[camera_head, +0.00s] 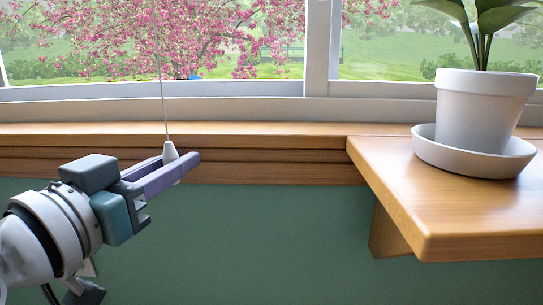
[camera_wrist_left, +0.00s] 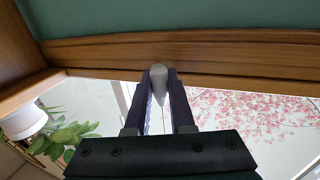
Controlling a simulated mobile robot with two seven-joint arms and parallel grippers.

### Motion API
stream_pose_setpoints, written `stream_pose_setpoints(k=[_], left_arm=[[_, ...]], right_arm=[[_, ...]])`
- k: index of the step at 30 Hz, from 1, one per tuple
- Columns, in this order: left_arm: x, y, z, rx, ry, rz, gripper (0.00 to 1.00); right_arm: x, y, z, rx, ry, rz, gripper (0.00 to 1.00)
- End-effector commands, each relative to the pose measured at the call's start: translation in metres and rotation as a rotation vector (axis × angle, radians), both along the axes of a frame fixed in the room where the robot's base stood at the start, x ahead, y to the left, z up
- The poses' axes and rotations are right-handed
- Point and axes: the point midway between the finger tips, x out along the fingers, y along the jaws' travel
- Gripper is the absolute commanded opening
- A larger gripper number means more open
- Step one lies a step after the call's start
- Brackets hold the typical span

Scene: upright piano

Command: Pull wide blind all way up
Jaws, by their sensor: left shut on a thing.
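A thin pull cord (camera_head: 160,80) hangs down in front of the window in the head view and ends in a small white cone-shaped pull (camera_head: 170,152). My left gripper (camera_head: 178,165) comes in from the left and is shut on this cord pull, in front of the wooden sill. In the left wrist view the pull (camera_wrist_left: 158,74) sits between the two dark fingers (camera_wrist_left: 160,85). The blind itself is not in view in either picture. My right gripper is not in view.
A white potted plant (camera_head: 485,110) on a white saucer (camera_head: 470,160) stands on a wooden shelf (camera_head: 440,215) at the right. The wooden sill (camera_head: 260,133) runs along the window above a green wall (camera_head: 280,230). The space between my left gripper and the shelf is clear.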

Motion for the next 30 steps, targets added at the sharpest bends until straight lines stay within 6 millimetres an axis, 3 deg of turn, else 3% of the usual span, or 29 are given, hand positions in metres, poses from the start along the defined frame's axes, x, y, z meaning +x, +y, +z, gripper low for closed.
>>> stream_pose_setpoints(k=[15,26,30], left_arm=[[-0.001,0.000,-0.089,0.007,0.013,-0.002,0.00],[-0.001,0.000,-0.093,0.004,0.014,-0.002,0.00],[-0.001,0.000,-0.107,0.005,0.014,-0.002,0.00]], right_arm=[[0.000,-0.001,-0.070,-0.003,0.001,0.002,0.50],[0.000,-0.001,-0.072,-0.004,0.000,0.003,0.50],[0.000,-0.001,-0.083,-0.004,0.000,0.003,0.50]])
